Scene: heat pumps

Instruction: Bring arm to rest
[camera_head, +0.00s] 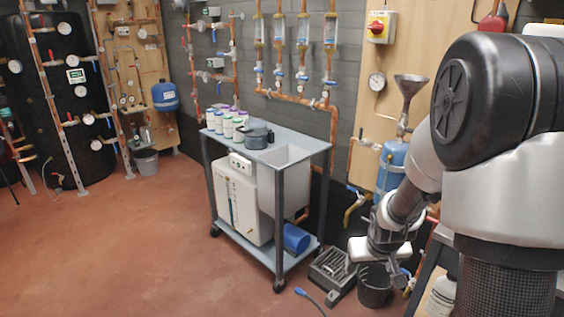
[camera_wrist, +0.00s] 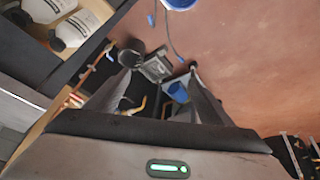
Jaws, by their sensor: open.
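My arm (camera_head: 430,165) comes in from the right side of the head view and reaches down to the left. Its gripper (camera_head: 372,250) hangs right of the trolley, in front of the wall pipes; its fingers are hard to make out there. In the wrist view, my gripper (camera_wrist: 161,68) shows two dark fingers standing well apart. It is open, and nothing is held between the fingers. Floor items show beyond the fingertips.
A grey trolley (camera_head: 250,255) carries pots and a sink. A dark bucket (camera_head: 374,287) and a grey toolbox (camera_head: 333,268) stand on the floor below my gripper. A blue vessel (camera_head: 391,165) and a funnel (camera_head: 410,88) are close behind my arm. The red floor at left is clear.

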